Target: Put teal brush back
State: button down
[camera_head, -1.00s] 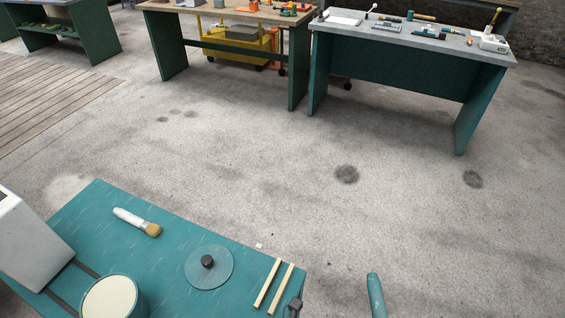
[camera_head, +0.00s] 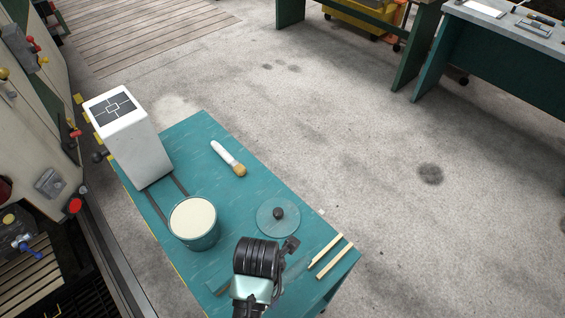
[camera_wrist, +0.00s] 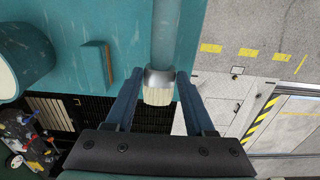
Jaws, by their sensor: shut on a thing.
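My gripper (camera_wrist: 159,75) is shut on the teal brush (camera_wrist: 166,30) in the wrist view. The brush has a teal handle, a metal ferrule and pale cream bristles that point toward the gripper's palm. In the head view my gripper is over the near end of the teal table (camera_head: 240,192), and the held brush is hard to make out against it. A teal pot (camera_head: 194,238) with a cream top stands on the table; its edge shows in the wrist view (camera_wrist: 25,55). A white-handled brush (camera_head: 224,153) lies farther back.
A round teal lid (camera_head: 290,226) with a black knob and two pale wooden sticks (camera_head: 334,262) lie right of the pot. A tall white box (camera_head: 148,155) stands at the table's left. Machinery with levers (camera_head: 35,130) borders the left; open floor (camera_head: 370,140) lies right.

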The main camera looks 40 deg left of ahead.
jog(key=shift+s+a+r, duration=0.1)
jog(key=shift+a, duration=0.05)
notch_tip(320, 180, down, 9)
jog(key=shift+r+p, duration=0.2)
jog(key=shift+p, duration=0.25)
jog(key=shift+f, duration=0.5)
jog(key=shift+c, duration=1.3)
grip_release()
jog(key=shift+f, duration=0.1)
jog(key=shift+f, duration=0.25)
notch_tip(320, 180, up, 13)
jog(key=shift+r+b, duration=0.15)
jog(key=shift+b, duration=0.8)
